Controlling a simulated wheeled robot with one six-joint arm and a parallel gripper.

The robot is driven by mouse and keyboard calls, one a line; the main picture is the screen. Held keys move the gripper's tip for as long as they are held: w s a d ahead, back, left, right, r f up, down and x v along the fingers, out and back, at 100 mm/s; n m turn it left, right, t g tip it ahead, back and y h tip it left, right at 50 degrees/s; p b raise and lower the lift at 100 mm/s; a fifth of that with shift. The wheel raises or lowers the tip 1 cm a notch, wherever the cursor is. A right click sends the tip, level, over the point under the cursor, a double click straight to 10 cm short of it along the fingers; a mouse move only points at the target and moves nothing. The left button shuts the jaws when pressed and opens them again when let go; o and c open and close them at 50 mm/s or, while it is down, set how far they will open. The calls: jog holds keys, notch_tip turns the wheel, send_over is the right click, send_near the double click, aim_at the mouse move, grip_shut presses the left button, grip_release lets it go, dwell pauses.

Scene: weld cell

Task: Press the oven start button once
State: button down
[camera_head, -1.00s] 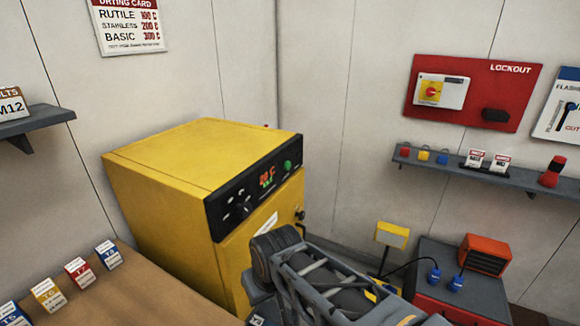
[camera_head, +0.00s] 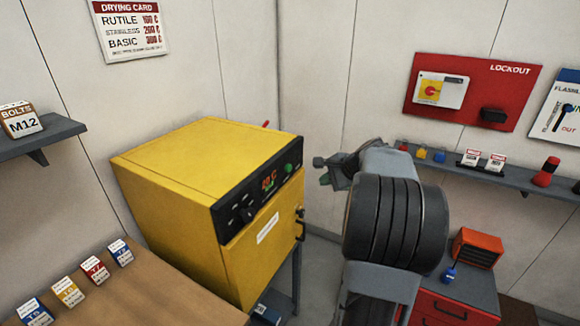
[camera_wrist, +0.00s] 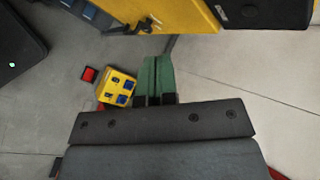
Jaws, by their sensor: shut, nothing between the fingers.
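The yellow oven (camera_head: 190,165) stands left of centre in the head view. Its black control panel (camera_head: 240,195) carries a red-lit display (camera_head: 269,182), a knob and, at the right end, a round green button (camera_head: 289,168). My gripper (camera_head: 324,172) is right of the button with a visible gap, beside the panel's right end. In the wrist view my gripper's green fingers (camera_wrist: 157,74) are shut together and empty. The oven's yellow body (camera_wrist: 180,14) and black panel (camera_wrist: 262,13) show along the top there. The green button is not visible in the wrist view.
The oven door has a dark handle (camera_head: 300,222) at its right. A brown bench (camera_head: 160,290) with small boxes lies front left. A grey shelf (camera_head: 520,182) and red lockout board (camera_head: 465,92) are on the right wall. A yellow box (camera_wrist: 116,88) is below in the wrist view.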

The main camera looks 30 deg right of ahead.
aim_at(289, 168)
jog(key=shift+d+r+m, duration=0.1)
jog(key=shift+d+m, duration=0.2)
jog(key=shift+d, duration=0.3)
jog(key=shift+w+a, duration=0.1)
jog(key=w+a+p, duration=0.1)
jog(key=w+a, duration=0.3)
jog(key=w, duration=0.3)
jog(key=shift+w+a+p, duration=0.15)
jog(key=shift+w+p, duration=0.05)
jog(key=shift+p, duration=0.2)
jog(key=shift+w+a, duration=0.1)
dwell(1.8)
jog(key=shift+w+a, duration=0.15)
jog(key=shift+w, duration=0.15)
jog(key=shift+w+a, duration=0.3)
jog(key=shift+w, duration=0.2)
dwell(0.9)
jog(key=shift+s+d, duration=0.1)
jog(key=shift+s, duration=0.05)
jog(key=shift+s+d, duration=0.4)
jog(key=shift+s, duration=0.3)
